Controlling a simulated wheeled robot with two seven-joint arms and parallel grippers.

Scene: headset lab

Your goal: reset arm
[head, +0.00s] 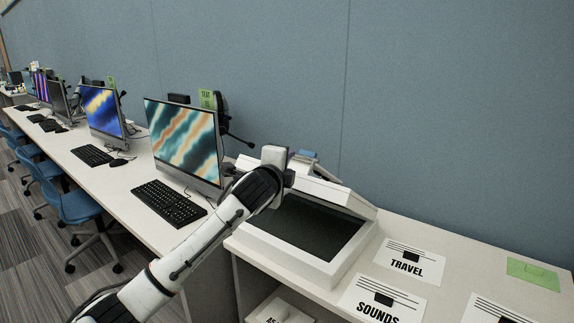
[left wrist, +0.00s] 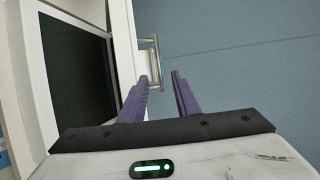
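The unit's dark inside (left wrist: 78,75) fills the left of that view. In the head view the fingers are mostly hidden. My right gripper is not in view.
Cards marked TRAVEL (head: 409,262) and SOUNDS (head: 380,302) and a green card (head: 533,273) lie right of the unit. A monitor (head: 183,141), keyboard (head: 168,203) and headset (head: 222,112) stand left of it. Blue chairs (head: 78,205) line the desks. A blue-grey wall (head: 440,120) closes the back.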

